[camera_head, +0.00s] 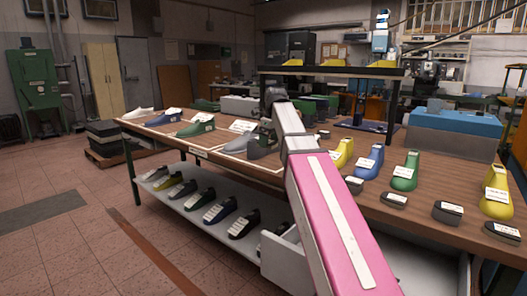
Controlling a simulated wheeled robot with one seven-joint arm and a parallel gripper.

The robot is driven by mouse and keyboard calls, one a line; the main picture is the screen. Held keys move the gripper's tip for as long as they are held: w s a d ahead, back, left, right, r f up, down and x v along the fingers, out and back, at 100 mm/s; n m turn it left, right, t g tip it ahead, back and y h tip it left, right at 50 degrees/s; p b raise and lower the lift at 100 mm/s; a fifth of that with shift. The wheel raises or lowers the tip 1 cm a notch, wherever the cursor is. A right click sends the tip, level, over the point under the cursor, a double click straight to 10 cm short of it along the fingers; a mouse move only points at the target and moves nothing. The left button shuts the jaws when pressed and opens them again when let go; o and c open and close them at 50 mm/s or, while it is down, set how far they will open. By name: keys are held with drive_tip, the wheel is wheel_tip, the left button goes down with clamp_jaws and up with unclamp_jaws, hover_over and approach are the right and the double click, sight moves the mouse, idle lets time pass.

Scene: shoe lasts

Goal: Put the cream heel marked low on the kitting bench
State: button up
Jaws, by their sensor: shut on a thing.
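My arm reaches from the bottom right across the long wooden bench (222,134). Its wrist and my gripper (267,126) are over the middle of the bench. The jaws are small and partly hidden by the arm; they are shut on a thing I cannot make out. A grey last (259,148) shows just below the gripper; I cannot tell whether it touches the jaws.
Blue (368,163), green (405,173) and yellow (496,195) pieces stand on the right part of the bench, with low dark labelled blocks (448,212) in front. Several lasts lie on a lower white shelf (165,200). A raised dark shelf (330,72) stands behind.

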drive_tip(key=shift+w+a+r+m, duration=0.2)
drive_tip(key=shift+w+r+m, duration=0.1)
drive_tip(key=shift+w+m, duration=0.3)
drive_tip(key=w+d+f, duration=0.2)
drive_tip(key=w, duration=0.1)
drive_tip(key=w+d+f, duration=0.2)
drive_tip(key=w, duration=0.1)
drive_tip(key=w+d+f, duration=0.2)
drive_tip(key=w+d, duration=0.1)
drive_tip(key=shift+f, duration=0.4)
drive_tip(key=shift+d+f, duration=0.15)
drive_tip(key=shift+f, duration=1.9)
drive_tip(key=o, duration=0.8)
drive_tip(key=shift+f, duration=0.1)
wheel_tip(320, 180, up, 12)
drive_tip(key=s+d, duration=0.1)
drive_tip(key=shift+s+d, duration=0.1)
